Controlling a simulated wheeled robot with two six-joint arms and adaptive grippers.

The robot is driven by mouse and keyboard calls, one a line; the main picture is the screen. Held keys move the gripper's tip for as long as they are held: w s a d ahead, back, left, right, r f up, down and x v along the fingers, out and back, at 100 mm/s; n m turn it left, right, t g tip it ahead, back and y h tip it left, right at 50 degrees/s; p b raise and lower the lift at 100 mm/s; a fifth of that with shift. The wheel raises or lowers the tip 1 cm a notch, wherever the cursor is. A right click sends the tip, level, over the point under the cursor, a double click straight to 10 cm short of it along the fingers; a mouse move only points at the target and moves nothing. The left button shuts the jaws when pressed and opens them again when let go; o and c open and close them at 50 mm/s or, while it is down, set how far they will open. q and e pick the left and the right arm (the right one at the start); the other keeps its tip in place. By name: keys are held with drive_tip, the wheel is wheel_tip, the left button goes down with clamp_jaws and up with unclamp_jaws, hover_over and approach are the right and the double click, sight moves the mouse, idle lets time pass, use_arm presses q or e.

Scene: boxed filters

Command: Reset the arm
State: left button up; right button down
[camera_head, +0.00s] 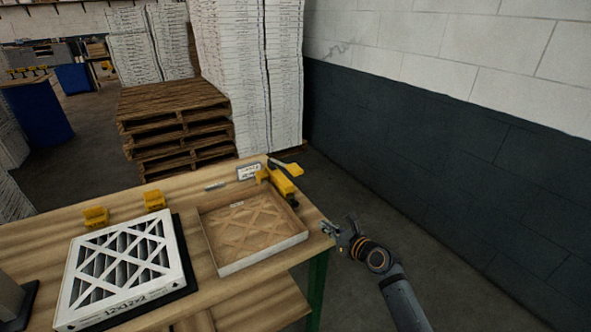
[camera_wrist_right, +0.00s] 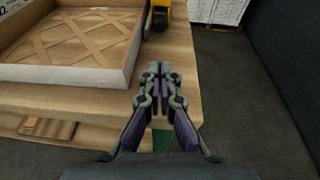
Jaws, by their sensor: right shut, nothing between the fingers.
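My right gripper (camera_head: 338,229) is at the right end of the wooden table, beside its edge, with nothing in it. In the right wrist view the gripper (camera_wrist_right: 158,72) has its two fingers together, over the table's corner. My right arm (camera_head: 397,292) comes in from the lower right. My left gripper is not in view.
An open cardboard box (camera_head: 285,246) with a lattice bottom lies on the table (camera_head: 192,250), left of the gripper. A white-framed filter (camera_head: 158,262) lies further left. A yellow tape dispenser (camera_head: 280,181) stands behind the box. A dark wall (camera_head: 450,150) bounds the right; floor between is clear.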

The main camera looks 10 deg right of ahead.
drive_tip(key=s+a+f+n+g, duration=0.1)
drive_tip(key=s+n, duration=0.1)
drive_tip(key=n, duration=0.1)
drive_tip(key=s+a+f+n+g, duration=0.1)
drive_tip(key=s+n, duration=0.2)
drive_tip(key=s+f+n+g, duration=0.1)
drive_tip(key=s+f+n, duration=0.1)
drive_tip(key=n, duration=0.1)
drive_tip(key=shift+s+a+f, duration=0.1)
drive_tip(key=shift+s+a, duration=0.2)
drive_tip(key=shift+a, duration=0.1)
drive_tip(key=s+d+f+n+g+h, duration=0.1)
drive_tip(key=s+d+n+g+h, duration=0.3)
drive_tip(key=s+n, duration=0.85)
drive_tip(key=s+d+f+n+g+h, duration=0.2)
drive_tip(key=s+d+n+g+h, duration=0.1)
drive_tip(key=s+n, duration=0.9)
drive_tip(key=s+d+f+m+g, duration=0.1)
drive_tip(key=s+f, duration=0.1)
drive_tip(key=f, duration=1.2)
drive_tip(key=s+d+f+m, duration=0.1)
drive_tip(key=s+d+f, duration=0.15)
drive_tip(key=f, duration=1.25)
drive_tip(key=s+f+g, duration=0.1)
drive_tip(key=s+f, duration=1.2)
drive_tip(key=s, duration=0.4)
